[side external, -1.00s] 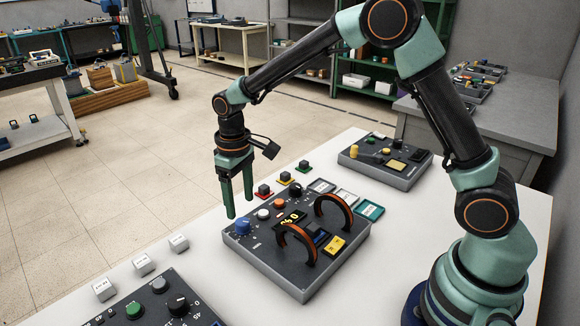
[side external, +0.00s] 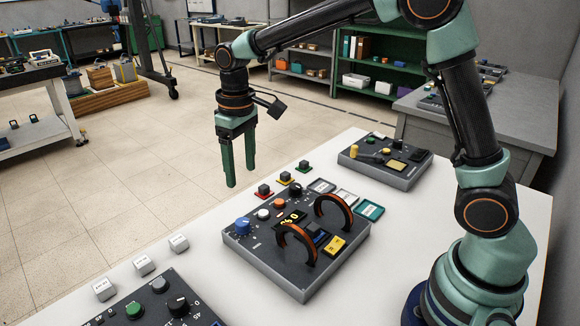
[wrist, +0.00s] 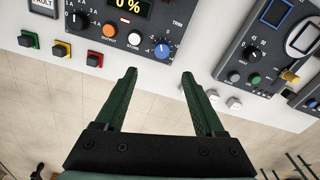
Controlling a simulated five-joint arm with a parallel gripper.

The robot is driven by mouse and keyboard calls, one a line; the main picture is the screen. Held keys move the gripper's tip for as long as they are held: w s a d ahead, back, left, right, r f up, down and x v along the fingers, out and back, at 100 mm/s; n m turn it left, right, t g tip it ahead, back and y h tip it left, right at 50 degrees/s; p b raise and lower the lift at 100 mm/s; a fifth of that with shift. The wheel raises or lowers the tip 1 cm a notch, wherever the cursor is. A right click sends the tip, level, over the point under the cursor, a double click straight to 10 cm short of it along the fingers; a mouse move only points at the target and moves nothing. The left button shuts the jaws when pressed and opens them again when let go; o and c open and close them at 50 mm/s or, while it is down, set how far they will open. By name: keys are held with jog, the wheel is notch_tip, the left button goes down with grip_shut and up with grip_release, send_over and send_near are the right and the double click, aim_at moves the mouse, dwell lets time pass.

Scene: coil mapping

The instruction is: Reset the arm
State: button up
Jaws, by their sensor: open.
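My gripper (side external: 240,178) is open and empty, with its green fingers pointing down. In the side view it hangs in the air to the upper left of the middle control panel (side external: 270,265), past the white table's far edge. In the wrist view my gripper (wrist: 160,78) has its two fingers spread apart below the panel's blue knob (wrist: 162,47), touching nothing. The panel carries two orange and black coil rings (side external: 298,243), a blue knob (side external: 243,226) and a yellow block.
Red, yellow and green blocks with dark cubes (side external: 264,191) line the table's far edge. A second panel (side external: 385,165) lies at the back and a third (side external: 150,305) at the front left. White cubes (side external: 142,265) sit near it. The air around my gripper is clear.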

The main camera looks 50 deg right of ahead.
jog(key=s+d+r+m+t, duration=0.1)
jog(key=s+d+r+t, duration=0.1)
jog(key=s, duration=0.6)
jog(key=s+d+r+m+t, duration=0.1)
jog(key=s+d+r+t, duration=0.2)
jog(key=s+d, duration=0.3)
jog(key=shift+s+d+r+m, duration=0.25)
jog(key=shift+s+r+m, duration=0.15)
jog(key=shift+s+r, duration=0.5)
jog(key=shift+s+f, duration=0.1)
dwell(0.8)
